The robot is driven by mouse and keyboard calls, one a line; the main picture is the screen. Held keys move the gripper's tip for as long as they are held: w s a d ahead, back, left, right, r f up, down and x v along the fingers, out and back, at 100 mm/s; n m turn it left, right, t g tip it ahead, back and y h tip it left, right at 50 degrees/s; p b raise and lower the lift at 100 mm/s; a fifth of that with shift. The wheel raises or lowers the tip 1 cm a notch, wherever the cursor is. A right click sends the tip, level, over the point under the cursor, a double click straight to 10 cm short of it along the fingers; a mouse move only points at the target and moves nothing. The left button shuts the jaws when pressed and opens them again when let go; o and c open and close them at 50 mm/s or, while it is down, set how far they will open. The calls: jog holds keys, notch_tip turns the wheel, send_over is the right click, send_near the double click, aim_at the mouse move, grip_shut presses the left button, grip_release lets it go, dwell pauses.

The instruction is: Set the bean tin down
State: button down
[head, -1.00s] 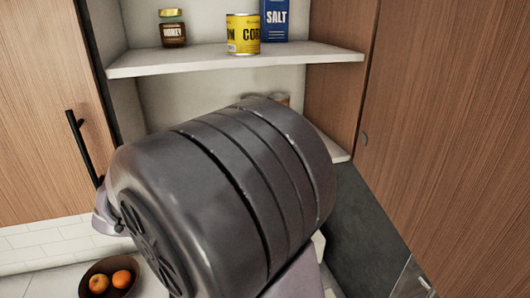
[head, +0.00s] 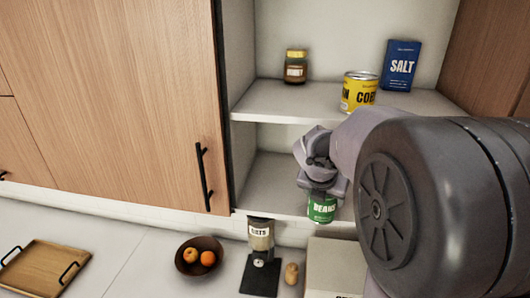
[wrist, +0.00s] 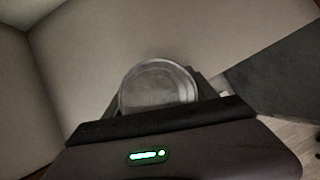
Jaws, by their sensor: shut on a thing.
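The bean tin (head: 321,208) is green with a white "BEANS" label. In the head view it hangs upright under my gripper (head: 320,190), at the front edge of the lower cabinet shelf (head: 262,180). My gripper is shut on it from above. In the wrist view the tin's round metal lid (wrist: 158,84) shows just beyond the dark gripper body. The fingertips are mostly hidden. I cannot tell whether the tin's base touches the shelf.
The upper shelf (head: 270,101) holds a honey jar (head: 295,68), a yellow corn tin (head: 359,92) and a blue salt box (head: 401,66). The lower shelf's left part looks clear.

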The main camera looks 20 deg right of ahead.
jog(key=w+d, duration=0.2)
jog(key=shift+w+d+r+p, duration=0.1)
jog(key=shift+w+d+p, duration=0.05)
jog(key=shift+d+p, duration=0.2)
jog(key=w+d, duration=0.2)
jog(key=d, duration=0.1)
jog(key=shift+w+f, duration=0.3)
jog(key=shift+f, duration=0.05)
jog(key=shift+f+b, duration=0.15)
jog(key=shift+b, duration=0.15)
jog(key=shift+a, duration=0.1)
jog(key=shift+c, duration=1.4)
grip_release()
jog(key=shift+s, duration=0.1)
